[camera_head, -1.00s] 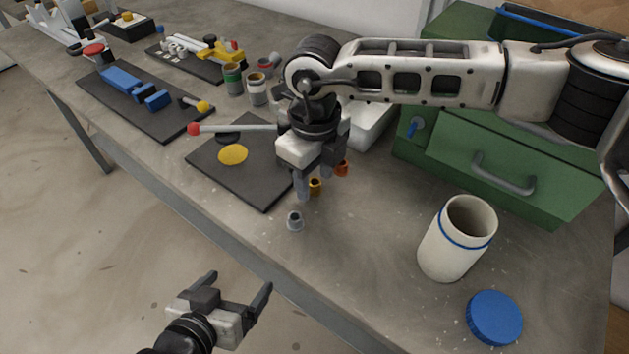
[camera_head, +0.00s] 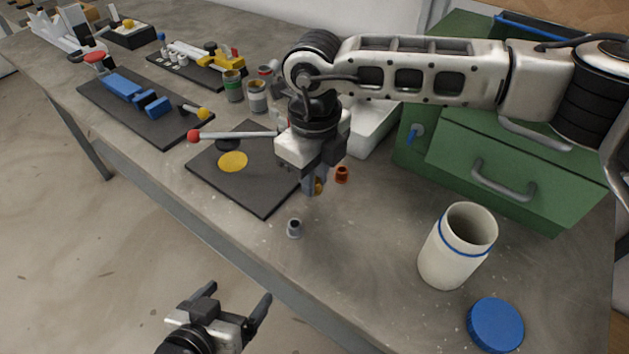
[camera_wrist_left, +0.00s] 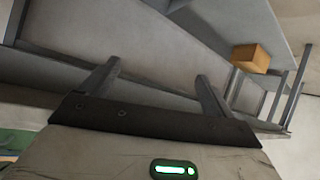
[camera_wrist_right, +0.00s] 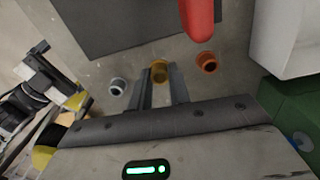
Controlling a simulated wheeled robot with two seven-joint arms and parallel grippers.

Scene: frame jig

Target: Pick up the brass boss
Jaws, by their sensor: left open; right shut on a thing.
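The brass boss (camera_wrist_right: 160,72) is a small yellow-gold cylinder between the fingertips of my right gripper (camera_wrist_right: 165,88) in the right wrist view. In the head view only a sliver of the brass boss (camera_head: 319,187) shows beside the fingers of my right gripper (camera_head: 314,190), which point down at the table. The fingers are shut on it, and it appears at table level; whether it touches the table I cannot tell. My left gripper (camera_head: 232,312) is open and empty, beyond the table's front edge; its fingers also show in the left wrist view (camera_wrist_left: 158,82).
A grey boss (camera_head: 294,229) and a copper-orange boss (camera_head: 342,174) stand close on either side. A red-tipped lever (camera_head: 235,134) over a dark plate (camera_head: 265,200) reaches near my right gripper. A cream canister (camera_head: 455,250), blue lid (camera_head: 495,325) and green toolbox (camera_head: 520,165) are to the right.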

